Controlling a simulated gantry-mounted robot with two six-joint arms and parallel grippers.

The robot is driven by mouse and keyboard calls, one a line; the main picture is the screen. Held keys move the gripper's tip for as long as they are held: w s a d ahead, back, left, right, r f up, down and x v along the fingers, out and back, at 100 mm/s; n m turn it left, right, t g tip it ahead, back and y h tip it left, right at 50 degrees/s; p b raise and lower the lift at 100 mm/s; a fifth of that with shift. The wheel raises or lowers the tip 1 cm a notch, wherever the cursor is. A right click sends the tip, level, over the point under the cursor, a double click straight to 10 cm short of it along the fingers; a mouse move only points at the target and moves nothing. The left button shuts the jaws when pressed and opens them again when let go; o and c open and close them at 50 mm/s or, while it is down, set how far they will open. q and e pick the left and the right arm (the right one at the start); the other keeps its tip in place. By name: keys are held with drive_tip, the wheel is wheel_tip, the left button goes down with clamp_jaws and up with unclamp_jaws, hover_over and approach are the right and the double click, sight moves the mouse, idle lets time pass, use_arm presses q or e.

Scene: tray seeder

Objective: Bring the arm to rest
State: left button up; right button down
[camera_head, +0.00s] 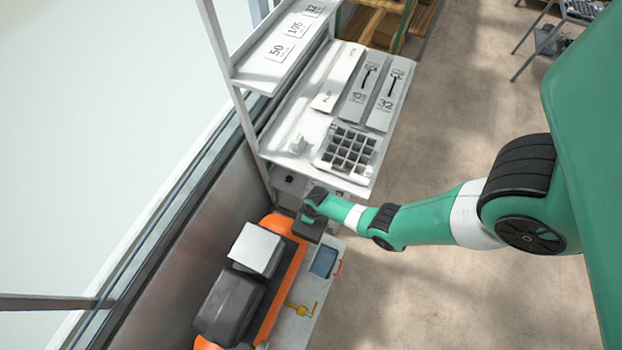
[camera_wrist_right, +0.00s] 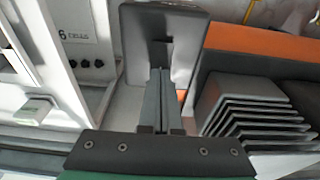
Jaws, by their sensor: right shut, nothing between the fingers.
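My right arm comes in from the right in the head view, green with white and black joints. Its gripper (camera_head: 308,222) is over the gap between the white bench and the orange-framed machine (camera_head: 287,272). In the right wrist view the two fingers (camera_wrist_right: 157,82) lie together, shut with nothing between them. They point at a dark grey block with a recess (camera_wrist_right: 185,18); I cannot tell whether they touch it. My left gripper is in neither view.
The white bench (camera_head: 283,170) carries a dark-celled tray (camera_head: 318,160), labelled panels and a small pale-green item (camera_head: 298,144). A labelled shelf (camera_head: 250,75) stands above it. Open floor lies right.

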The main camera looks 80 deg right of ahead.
drive_tip(key=shift+f+b, duration=0.3)
drive_tip(key=shift+f, duration=0.05)
idle(0.4)
